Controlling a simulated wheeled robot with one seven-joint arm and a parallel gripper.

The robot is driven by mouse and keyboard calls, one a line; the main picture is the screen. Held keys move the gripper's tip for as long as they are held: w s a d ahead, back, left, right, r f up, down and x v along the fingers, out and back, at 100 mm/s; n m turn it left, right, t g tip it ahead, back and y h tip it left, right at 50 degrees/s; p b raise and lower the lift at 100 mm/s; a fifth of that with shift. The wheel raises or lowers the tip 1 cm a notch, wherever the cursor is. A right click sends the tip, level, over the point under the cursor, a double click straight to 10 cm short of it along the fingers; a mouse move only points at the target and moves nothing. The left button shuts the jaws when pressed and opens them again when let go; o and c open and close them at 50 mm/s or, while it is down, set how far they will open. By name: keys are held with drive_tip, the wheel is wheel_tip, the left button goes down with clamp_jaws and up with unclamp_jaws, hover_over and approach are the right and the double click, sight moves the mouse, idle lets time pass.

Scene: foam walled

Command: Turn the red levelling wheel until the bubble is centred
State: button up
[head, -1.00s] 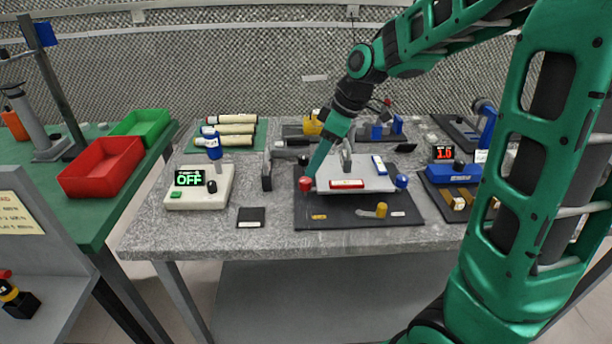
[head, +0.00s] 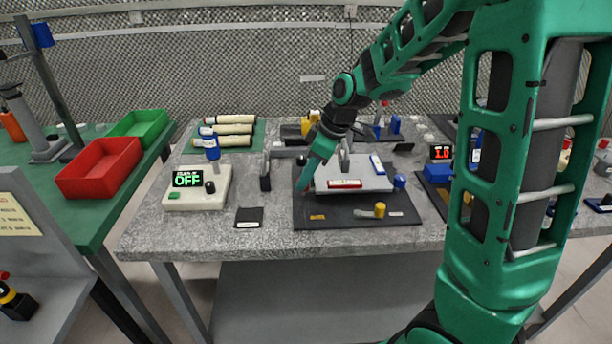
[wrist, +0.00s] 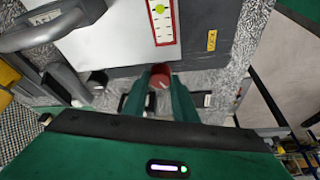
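The levelling plate (head: 362,172) is a pale slab on a dark base, with a red-framed vial (head: 345,184) along its front edge and a blue-framed vial (head: 377,165) on its right. My gripper (head: 304,186) points down at the plate's front left corner and hides the red levelling wheel in the head view. In the wrist view the red wheel (wrist: 160,76) sits between the fingertips of my gripper (wrist: 161,84), which appear to touch both its sides. A green bubble (wrist: 160,8) shows in the red-framed vial, cut by the top edge, so I cannot tell whether it is centred.
A blue wheel (head: 399,181) stands at the plate's right corner. A grey arched handle (head: 345,155) rises from the plate near my gripper. A white box with a display (head: 197,187) stands to the left.

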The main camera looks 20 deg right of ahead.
drive_tip(key=shift+d, duration=0.2)
drive_tip(key=shift+a, duration=0.15)
drive_tip(key=shift+m, duration=0.3)
drive_tip(key=shift+a+m+t, duration=0.1)
drive_tip(key=shift+m+t, duration=0.2)
drive_tip(key=shift+m, duration=0.3)
drive_tip(key=m+h, duration=0.1)
drive_tip(key=m, duration=0.1)
drive_tip(key=m+t+h, duration=0.1)
drive_tip(key=m, duration=0.2)
drive_tip(key=shift+s+a+r, duration=0.1)
drive_tip(key=shift+a, duration=0.05)
drive_tip(key=shift+m, duration=0.3)
drive_tip(key=o, duration=1)
drive_tip(key=shift+o, duration=0.2)
